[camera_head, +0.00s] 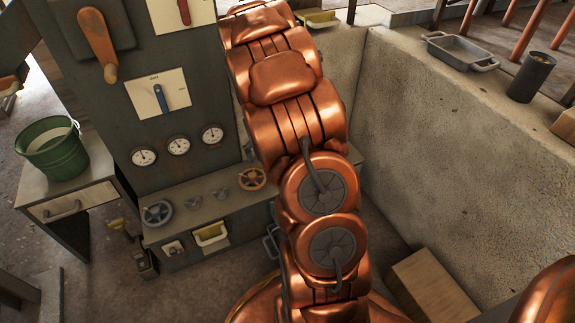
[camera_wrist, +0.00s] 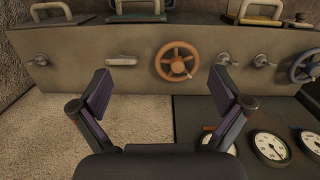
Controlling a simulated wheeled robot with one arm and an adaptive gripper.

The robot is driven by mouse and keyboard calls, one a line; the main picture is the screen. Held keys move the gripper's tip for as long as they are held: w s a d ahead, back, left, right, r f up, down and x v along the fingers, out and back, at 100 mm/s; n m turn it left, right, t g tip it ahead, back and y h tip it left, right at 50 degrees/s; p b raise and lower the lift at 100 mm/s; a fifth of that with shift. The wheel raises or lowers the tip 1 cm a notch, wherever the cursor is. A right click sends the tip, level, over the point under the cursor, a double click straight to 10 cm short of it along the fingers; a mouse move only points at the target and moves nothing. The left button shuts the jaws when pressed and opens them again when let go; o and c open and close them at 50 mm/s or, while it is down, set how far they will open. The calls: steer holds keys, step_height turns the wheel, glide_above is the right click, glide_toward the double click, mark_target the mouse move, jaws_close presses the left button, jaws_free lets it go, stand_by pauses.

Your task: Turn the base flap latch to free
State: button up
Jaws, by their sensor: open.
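My gripper (camera_wrist: 161,80) is open and empty in the wrist view, its two dark fingers spread wide in front of the base bench. A short pale lever (camera_wrist: 122,60) lies flat across the bench face, ahead of the gap between the fingers and apart from them. It looks like a latch, but no label shows, so I cannot tell for certain that it is the base flap latch. A brass handwheel (camera_wrist: 177,61) is just right of it; this wheel also shows in the head view (camera_head: 251,178). There, my copper arm hides my gripper and the lever.
Small valves (camera_wrist: 228,58) and a blue-grey wheel (camera_wrist: 305,67) line the bench to the right. Bracket handles (camera_wrist: 137,8) stick out at the top edge. Gauges (camera_wrist: 268,146) sit on the dark panel at lower right. A green bucket (camera_head: 51,148) stands at left.

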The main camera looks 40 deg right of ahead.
steer(key=shift+t, duration=0.5)
steer(key=w+d+f, duration=0.1)
steer(key=d+f, duration=0.2)
steer(key=d, duration=0.1)
steer(key=w+d+f, duration=0.1)
steer(key=d+f, duration=0.2)
steer(key=w+d+f, duration=0.1)
steer(key=d+f, duration=0.3)
steer(key=shift+w+d, duration=0.2)
steer(key=shift+d, duration=0.15)
steer(key=shift+f+b, duration=1.3)
steer(key=shift+f, duration=2.7)
steer(key=shift+c, duration=0.4)
